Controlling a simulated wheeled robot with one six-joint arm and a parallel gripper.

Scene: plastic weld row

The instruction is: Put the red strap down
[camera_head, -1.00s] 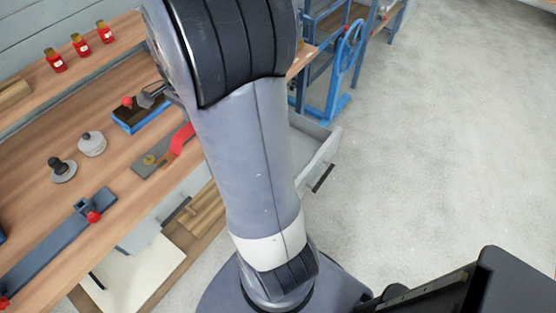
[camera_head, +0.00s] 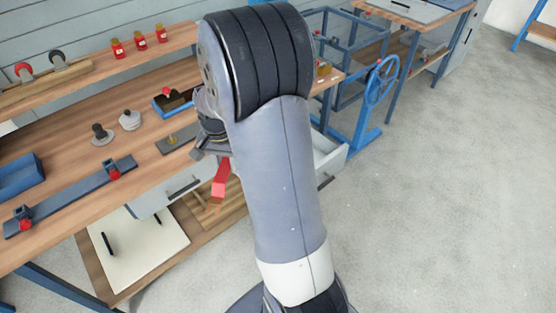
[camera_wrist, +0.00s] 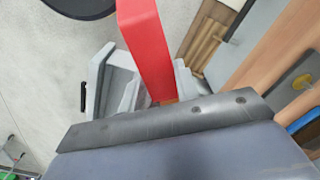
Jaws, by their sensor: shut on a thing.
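The red strap (camera_head: 221,178) hangs from my gripper (camera_head: 213,150) in the head view. It shows at the front side of the wooden workbench (camera_head: 75,128), and its lower end tapers to an orange-brown tip. In the wrist view, the strap (camera_wrist: 147,45) is a broad red band running up from between the two grey fingers of my gripper (camera_wrist: 158,92). The gripper is shut on the strap. The exact grip spot is partly hidden by the wrist housing.
A grey plate with a brass knob (camera_head: 176,139), a blue tray (camera_head: 172,104), a white-grey pot (camera_head: 129,120) and a long dark clamp bar (camera_head: 70,195) are on the bench. An open drawer (camera_head: 328,158) juts out at right. Clear floor (camera_head: 450,200) lies right.

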